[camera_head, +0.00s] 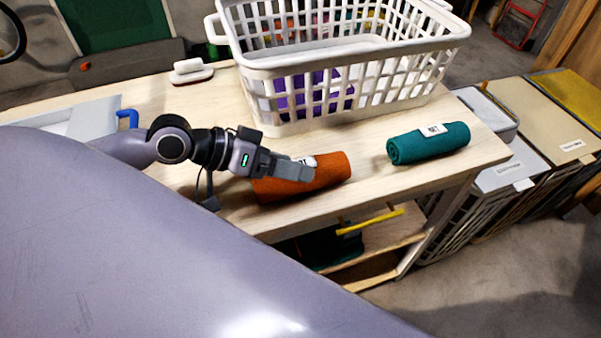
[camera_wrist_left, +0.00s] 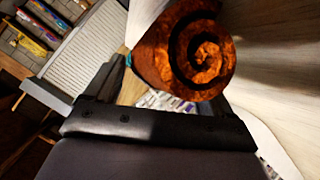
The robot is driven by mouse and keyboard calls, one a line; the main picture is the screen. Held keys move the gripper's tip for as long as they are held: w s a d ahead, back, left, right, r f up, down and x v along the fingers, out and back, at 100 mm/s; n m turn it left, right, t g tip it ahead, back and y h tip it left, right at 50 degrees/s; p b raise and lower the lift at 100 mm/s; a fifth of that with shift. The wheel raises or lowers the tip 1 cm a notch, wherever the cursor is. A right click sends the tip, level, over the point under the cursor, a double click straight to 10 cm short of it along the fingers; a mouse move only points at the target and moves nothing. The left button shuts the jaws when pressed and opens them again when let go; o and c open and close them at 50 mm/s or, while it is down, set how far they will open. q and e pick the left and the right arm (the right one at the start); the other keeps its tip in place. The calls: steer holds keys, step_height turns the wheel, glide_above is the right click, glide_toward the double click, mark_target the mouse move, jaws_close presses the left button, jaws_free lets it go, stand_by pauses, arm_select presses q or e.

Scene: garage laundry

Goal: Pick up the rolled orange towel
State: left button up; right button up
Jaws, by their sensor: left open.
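The rolled orange towel (camera_head: 328,173) lies on the wooden table, in front of the white basket. A white label on it is partly hidden by my gripper. My left gripper (camera_head: 300,172) is open at the towel's left part, its fingers overlapping the towel in the head view. In the left wrist view the towel's spiral end (camera_wrist_left: 190,50) faces the camera, just beyond the open left gripper (camera_wrist_left: 168,92). I cannot tell whether the fingers touch the towel. My right gripper is in neither view.
A rolled teal towel (camera_head: 430,143) with a white label lies to the right on the table (camera_head: 375,185). A white laundry basket (camera_head: 300,125) with cloth inside stands behind. A white brush-like object (camera_head: 191,71) lies at the back left. Labelled hampers (camera_head: 510,170) stand right of the table.

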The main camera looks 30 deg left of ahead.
arm_select(q)
steer(key=c, duration=0.9)
steer(key=shift+c, duration=0.2)
steer(key=shift+r, duration=0.15)
